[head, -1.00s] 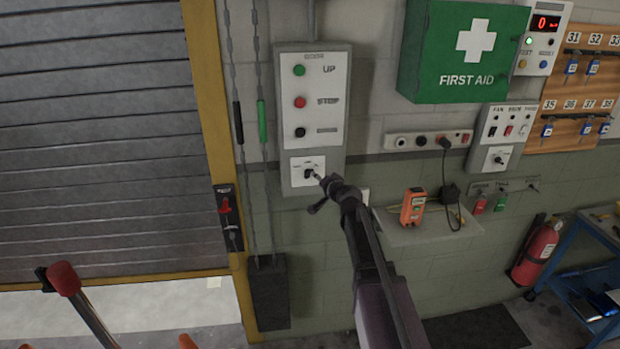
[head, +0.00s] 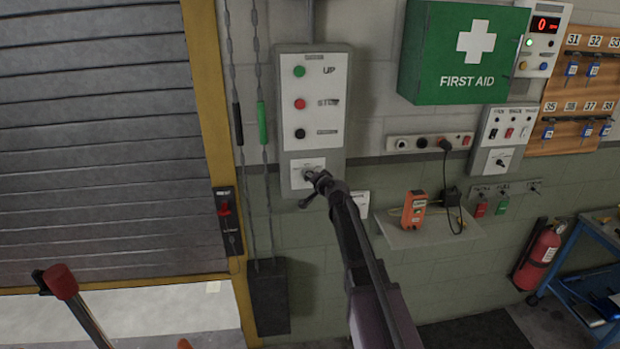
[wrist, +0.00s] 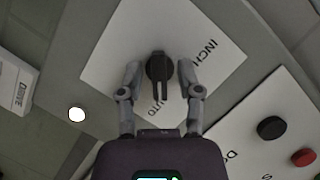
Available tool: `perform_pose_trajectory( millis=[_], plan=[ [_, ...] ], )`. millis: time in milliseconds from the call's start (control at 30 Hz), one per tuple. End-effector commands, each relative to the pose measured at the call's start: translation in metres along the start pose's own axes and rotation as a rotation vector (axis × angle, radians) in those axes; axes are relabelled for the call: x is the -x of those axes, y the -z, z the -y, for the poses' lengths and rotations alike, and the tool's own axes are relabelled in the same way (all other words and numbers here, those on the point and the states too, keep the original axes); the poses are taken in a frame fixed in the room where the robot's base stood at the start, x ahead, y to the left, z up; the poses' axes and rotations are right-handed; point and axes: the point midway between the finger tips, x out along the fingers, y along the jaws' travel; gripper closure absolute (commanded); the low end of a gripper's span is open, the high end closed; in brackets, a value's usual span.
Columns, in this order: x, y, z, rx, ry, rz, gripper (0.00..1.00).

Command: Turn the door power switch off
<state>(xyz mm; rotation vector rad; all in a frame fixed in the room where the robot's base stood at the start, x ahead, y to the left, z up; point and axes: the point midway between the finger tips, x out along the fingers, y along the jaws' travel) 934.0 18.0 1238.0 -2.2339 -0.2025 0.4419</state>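A black rotary knob (wrist: 159,68) sits on a white plate (wrist: 205,25) in the wrist view. The plate reads INCH and AUTO, and the knob's handle points toward AUTO. No label in view reads door power. The plate is at the bottom of the grey door control box (head: 338,110). My gripper (head: 311,181) is at this plate and hides the knob in the head view. In the wrist view its fingers are on either side of the knob, with small gaps.
Green UP (head: 299,71), red STOP (head: 300,104) and black (head: 300,133) buttons are above the plate. Chains (head: 262,165) hang to the left. A shelf (head: 425,238) with an orange device (head: 414,209) is to the right. A first aid box (head: 465,55) is higher up.

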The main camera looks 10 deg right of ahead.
Motion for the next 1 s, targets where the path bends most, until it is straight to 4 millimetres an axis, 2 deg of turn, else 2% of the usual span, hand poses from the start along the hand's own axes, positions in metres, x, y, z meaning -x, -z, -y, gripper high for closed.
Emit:
perform_pose_trajectory(
  millis=[33, 100, 133, 567, 1000],
  plan=[
    [0.0001, 0.0000, -0.0001, 0.000, 0.000, 0.000, 0.78],
    [0.0000, 0.0000, 0.0000, 0.000, 0.000, 0.000, 0.99],
    [0.0000, 0.0000, 0.0000, 0.000, 0.000, 0.000, 1.00],
    [-0.0001, 0.0005, 0.0010, 0.038, -0.015, 0.000, 1.00],
    [0.0001, 0.0005, 0.0029, 0.256, -0.105, -0.001, 1.00]
  ],
)
